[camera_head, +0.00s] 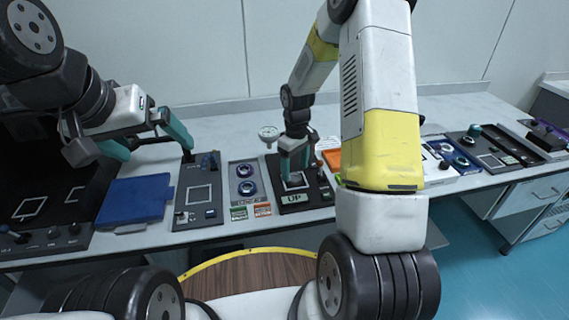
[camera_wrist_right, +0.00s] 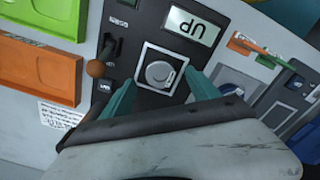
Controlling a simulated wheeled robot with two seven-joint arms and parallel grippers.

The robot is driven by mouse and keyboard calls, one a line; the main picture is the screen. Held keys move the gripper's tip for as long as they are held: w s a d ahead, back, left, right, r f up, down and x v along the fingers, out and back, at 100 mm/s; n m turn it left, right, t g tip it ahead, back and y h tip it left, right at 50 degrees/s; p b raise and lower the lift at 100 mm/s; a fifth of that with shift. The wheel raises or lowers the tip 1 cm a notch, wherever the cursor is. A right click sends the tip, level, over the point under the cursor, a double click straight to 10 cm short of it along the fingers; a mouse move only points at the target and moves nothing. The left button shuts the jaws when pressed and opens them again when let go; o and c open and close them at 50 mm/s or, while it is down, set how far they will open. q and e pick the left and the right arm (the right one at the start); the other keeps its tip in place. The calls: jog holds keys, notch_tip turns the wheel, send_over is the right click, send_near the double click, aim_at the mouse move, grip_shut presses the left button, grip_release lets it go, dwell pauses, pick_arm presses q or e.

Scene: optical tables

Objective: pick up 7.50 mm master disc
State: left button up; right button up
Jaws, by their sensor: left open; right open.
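A small silver disc (camera_wrist_right: 159,72) sits in the square white-framed stage of a black gauge device (camera_wrist_right: 150,20); no size marking on it is readable, so I cannot tell whether it is the 7.50 mm master disc. My right gripper (camera_head: 294,168) is over this device, pointing down. In the right wrist view its teal fingers (camera_wrist_right: 162,92) are apart, one on each side of the stage, with nothing between them that is clearly held. In the head view the fingers mostly hide the disc. My left gripper (camera_head: 147,139) is open and empty at the left, above the table.
The device's display (camera_head: 292,198) reads "UP". A dial gauge (camera_head: 268,132) stands behind.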

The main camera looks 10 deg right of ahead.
aim_at(294, 179)
jog(key=shift+f, duration=1.4)
grip_shut()
jog(key=shift+r, duration=0.15)
